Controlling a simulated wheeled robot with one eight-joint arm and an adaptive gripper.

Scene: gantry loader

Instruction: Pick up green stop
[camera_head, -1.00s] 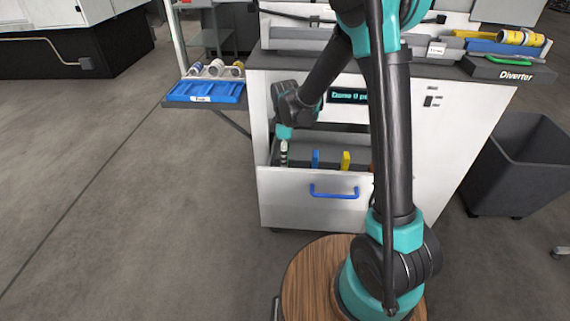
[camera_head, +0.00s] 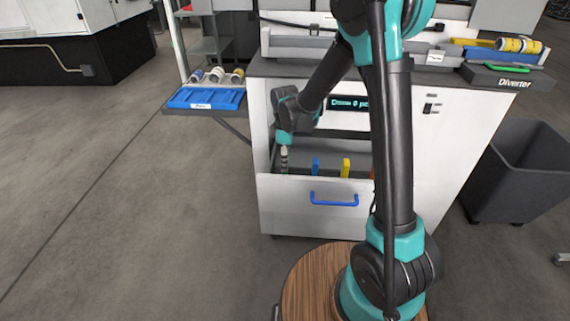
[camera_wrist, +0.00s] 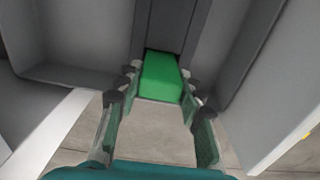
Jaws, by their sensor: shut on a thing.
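The green stop (camera_wrist: 162,72) is a bright green block at the top centre of the wrist view. My gripper (camera_wrist: 160,80) is shut on it, with a finger along each side. In the head view my gripper (camera_head: 284,159) points down into the left end of the open drawer (camera_head: 275,210). The green stop is hidden there behind the gripper and drawer front. Whether it still touches the drawer floor cannot be told.
A blue stop (camera_head: 315,165) and a yellow stop (camera_head: 346,168) stand in the drawer to the right, with an orange one (camera_head: 372,173) partly hidden by my arm. A blue tray (camera_head: 205,97) sits left. A dark bin (camera_head: 515,170) stands right.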

